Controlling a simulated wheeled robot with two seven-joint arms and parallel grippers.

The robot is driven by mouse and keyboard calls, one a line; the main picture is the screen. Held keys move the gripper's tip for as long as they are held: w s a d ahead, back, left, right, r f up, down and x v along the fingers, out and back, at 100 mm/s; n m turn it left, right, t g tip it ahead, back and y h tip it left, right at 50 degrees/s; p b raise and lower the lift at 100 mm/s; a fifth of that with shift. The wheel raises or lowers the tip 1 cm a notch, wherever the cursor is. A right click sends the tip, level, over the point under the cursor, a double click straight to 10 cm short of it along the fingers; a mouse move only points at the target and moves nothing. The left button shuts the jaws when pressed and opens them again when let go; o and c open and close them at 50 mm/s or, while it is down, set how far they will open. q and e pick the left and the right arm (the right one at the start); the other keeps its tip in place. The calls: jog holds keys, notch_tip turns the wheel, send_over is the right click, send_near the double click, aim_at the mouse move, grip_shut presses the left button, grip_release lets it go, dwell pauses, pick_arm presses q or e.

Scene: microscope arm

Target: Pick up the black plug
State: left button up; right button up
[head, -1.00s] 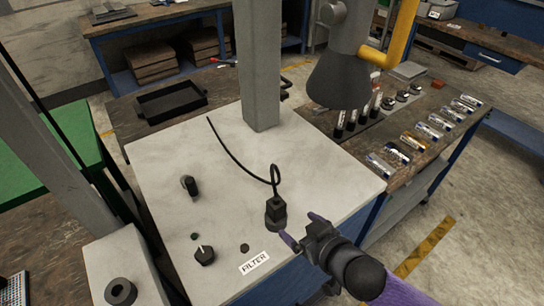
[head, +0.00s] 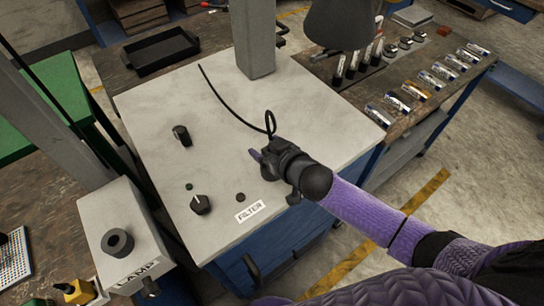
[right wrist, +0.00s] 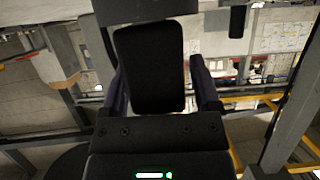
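The black plug is mostly hidden by my right gripper in the head view; only its thin black cable (head: 232,105) shows, looping up and running back left across the white top. In the right wrist view the black plug (right wrist: 150,68) stands between the two purple fingers. My right gripper (right wrist: 160,88) is open around it, with a gap showing at the right finger; contact at the left finger is unclear. In the head view my right gripper (head: 262,160) is at the plug's spot near the front right of the white top. My left gripper is not in view.
The white cabinet top (head: 200,110) holds a dark knob (head: 201,204), a black switch (head: 182,135) and a FILTER label (head: 251,211). A grey post (head: 254,40) rises at the back. Several vials (head: 430,80) lie on the right bench. A LAMP box (head: 125,240) stands front left.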

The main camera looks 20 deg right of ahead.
grip_shut()
